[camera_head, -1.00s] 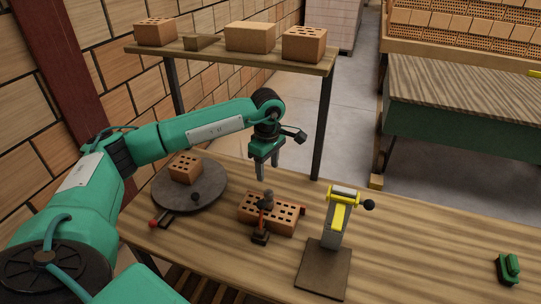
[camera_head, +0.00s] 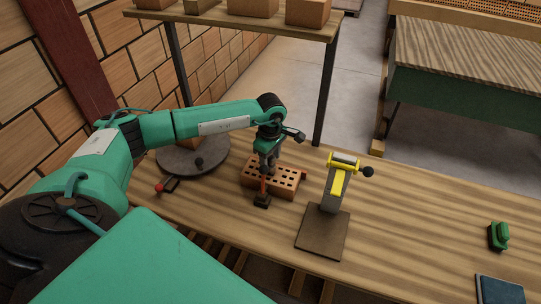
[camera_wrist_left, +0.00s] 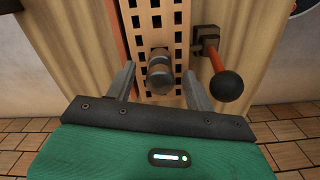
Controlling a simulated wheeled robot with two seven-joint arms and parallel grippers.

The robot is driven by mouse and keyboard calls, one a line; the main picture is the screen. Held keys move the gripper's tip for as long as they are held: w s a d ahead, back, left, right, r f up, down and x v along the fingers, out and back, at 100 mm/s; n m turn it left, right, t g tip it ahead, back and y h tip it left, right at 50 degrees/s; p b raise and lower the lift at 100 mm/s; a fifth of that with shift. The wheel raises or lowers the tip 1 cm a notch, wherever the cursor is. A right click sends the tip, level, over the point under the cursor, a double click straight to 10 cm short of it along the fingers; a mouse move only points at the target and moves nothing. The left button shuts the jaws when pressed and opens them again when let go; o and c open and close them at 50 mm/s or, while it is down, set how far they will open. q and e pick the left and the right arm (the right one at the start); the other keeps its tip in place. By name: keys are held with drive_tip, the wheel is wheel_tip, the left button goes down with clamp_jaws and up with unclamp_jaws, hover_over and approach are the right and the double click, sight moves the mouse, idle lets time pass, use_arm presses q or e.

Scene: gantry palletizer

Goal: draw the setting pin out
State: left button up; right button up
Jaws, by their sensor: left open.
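A grey-brown metal pin with a round head (camera_wrist_left: 160,72) stands in the perforated brick (camera_head: 290,181), which lies on the wooden bench. In the left wrist view the pin is between my open left fingers (camera_wrist_left: 160,85), with a gap visible on each side. In the head view my left gripper (camera_head: 268,163) is low over the brick and hides most of the pin. A red lever with a black ball end (camera_wrist_left: 227,86) rises from a dark bracket (camera_wrist_left: 207,38) beside the brick, just right of my fingers in the wrist view. My right gripper is out of view.
A yellow-topped stand (camera_head: 336,190) is right of the brick. A round turntable (camera_head: 180,162) with a red-tipped handle (camera_head: 160,187) lies left, partly behind my arm. A green object (camera_head: 498,236) sits far right. A shelf (camera_head: 230,22) with bricks is behind. The bench's right half is mostly clear.

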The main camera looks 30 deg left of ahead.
use_arm(q)
clamp_jaws()
drive_tip(key=shift+r, duration=0.2)
drive_tip(key=shift+r+p, duration=0.35)
drive_tip(key=shift+r, duration=0.15)
drive_tip(key=shift+r+p, duration=0.55)
drive_tip(key=shift+r, duration=0.6)
drive_tip(key=shift+r+p, duration=0.6)
drive_tip(key=shift+r, duration=0.75)
drive_tip(key=shift+r+p, duration=0.45)
drive_tip(key=shift+r, duration=0.55)
